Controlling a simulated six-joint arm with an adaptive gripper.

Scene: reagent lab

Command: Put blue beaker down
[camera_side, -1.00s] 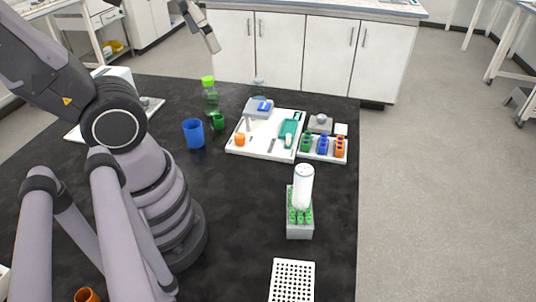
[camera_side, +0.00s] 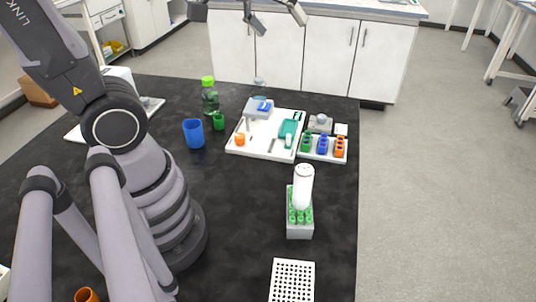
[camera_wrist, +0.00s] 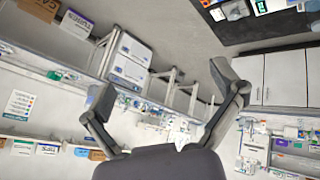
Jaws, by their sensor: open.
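The blue beaker (camera_side: 194,133) stands upright on the black table, left of the white tray. Nothing touches it. My gripper (camera_side: 272,20) is at the top edge of the side view, well above and beyond the table's far edge, apart from the beaker. In the wrist view its two fingers (camera_wrist: 170,92) are spread wide with nothing between them. The beaker does not show clearly in the wrist view.
A small green beaker (camera_side: 218,122) and a green-capped bottle (camera_side: 210,98) stand close to the blue beaker. A white tray (camera_side: 250,152) with tools lies to its right. A white bottle (camera_side: 303,187) stands at a tube rack (camera_side: 300,230). The table's centre is clear.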

